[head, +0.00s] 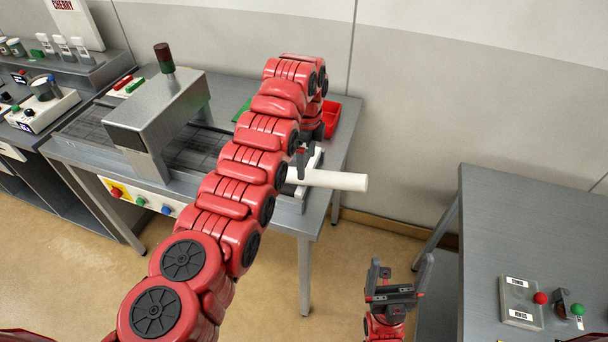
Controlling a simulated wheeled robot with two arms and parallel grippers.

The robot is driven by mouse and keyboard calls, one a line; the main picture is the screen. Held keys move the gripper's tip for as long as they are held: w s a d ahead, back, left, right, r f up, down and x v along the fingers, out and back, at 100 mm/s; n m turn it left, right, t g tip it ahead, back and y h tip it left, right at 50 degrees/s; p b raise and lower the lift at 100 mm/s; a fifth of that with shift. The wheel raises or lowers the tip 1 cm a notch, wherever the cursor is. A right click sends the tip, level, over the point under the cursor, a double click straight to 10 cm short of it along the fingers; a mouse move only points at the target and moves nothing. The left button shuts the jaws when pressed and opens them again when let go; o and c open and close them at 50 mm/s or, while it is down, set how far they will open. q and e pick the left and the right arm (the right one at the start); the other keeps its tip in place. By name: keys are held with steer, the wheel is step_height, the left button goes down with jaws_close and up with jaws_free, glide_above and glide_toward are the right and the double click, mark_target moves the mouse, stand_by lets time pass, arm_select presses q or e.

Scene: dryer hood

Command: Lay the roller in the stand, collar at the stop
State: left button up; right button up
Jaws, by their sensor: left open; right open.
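The white roller (338,180) lies roughly level at the right end of the grey machine table, its right end sticking out past the table edge. Its left part is hidden behind my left arm, and I cannot make out the collar or the stop. A grey metal piece (313,163) beside the roller may be part of the stand, mostly hidden. My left gripper (301,164) is open, pointing down at the roller; I cannot tell whether it touches. My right gripper (396,283) is open and empty, low in front, away from the roller.
A grey hood (157,115) with a signal lamp (164,58) stands over the conveyor on the machine table. A red bin (331,117) sits behind my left arm. A second grey table (530,225) with control boxes is at right; open floor lies between.

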arm_select(q)
steer(key=shift+f, duration=0.35)
steer(key=shift+a+f+p, duration=0.1)
steer(key=shift+f+p, duration=0.2)
steer(key=shift+p, duration=0.25)
steer(key=shift+w+a+f+p, duration=0.1)
steer(key=shift+f+p, duration=0.2)
steer(key=shift+f, duration=0.2)
steer(key=shift+w+a+f+p, duration=0.1)
steer(key=shift+f+p, duration=0.2)
steer(key=shift+f, duration=0.15)
step_height(320, 180, down, 2)
steer(key=shift+f+b, duration=0.15)
steer(key=shift+b, duration=0.2)
steer(key=shift+w+f, duration=0.1)
steer(key=shift+f, duration=0.2)
jaws_close()
steer(key=shift+r, duration=0.1)
